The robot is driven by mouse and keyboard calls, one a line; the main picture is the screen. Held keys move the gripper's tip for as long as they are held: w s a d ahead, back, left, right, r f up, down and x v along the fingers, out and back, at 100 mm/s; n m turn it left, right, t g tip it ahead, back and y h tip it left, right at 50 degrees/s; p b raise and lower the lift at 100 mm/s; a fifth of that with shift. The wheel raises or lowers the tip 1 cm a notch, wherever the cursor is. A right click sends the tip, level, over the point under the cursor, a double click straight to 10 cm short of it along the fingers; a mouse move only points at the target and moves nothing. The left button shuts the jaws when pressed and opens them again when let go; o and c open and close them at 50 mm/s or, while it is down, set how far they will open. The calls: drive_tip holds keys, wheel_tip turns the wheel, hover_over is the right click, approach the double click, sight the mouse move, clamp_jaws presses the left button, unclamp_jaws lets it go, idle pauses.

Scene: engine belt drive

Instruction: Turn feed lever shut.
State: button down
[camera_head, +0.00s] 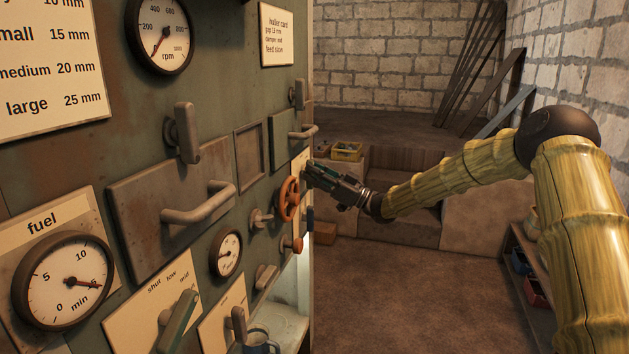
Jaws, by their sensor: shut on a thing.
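My gripper (311,173) reaches in from the right to the far end of the green machine panel. It is shut on what appears to be the feed lever, in front of a cream plate (298,160). The lever is hidden behind the fingers, so its angle cannot be told, and any label there is too small to read. The orange handwheel (287,199) is just left of and below my fingers; I cannot tell whether they touch it.
A yellow crate (346,151) stands behind. The floor right of the panel is open.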

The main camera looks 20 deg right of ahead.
drive_tip(key=shift+f, duration=0.1)
idle(0.4)
drive_tip(key=c, duration=1.4)
unclamp_jaws()
drive_tip(key=shift+d, duration=0.1)
drive_tip(key=shift+o, duration=0.2)
drive_tip(key=v, duration=1.2)
drive_tip(key=shift+w+d, duration=0.1)
drive_tip(key=shift+d, duration=0.05)
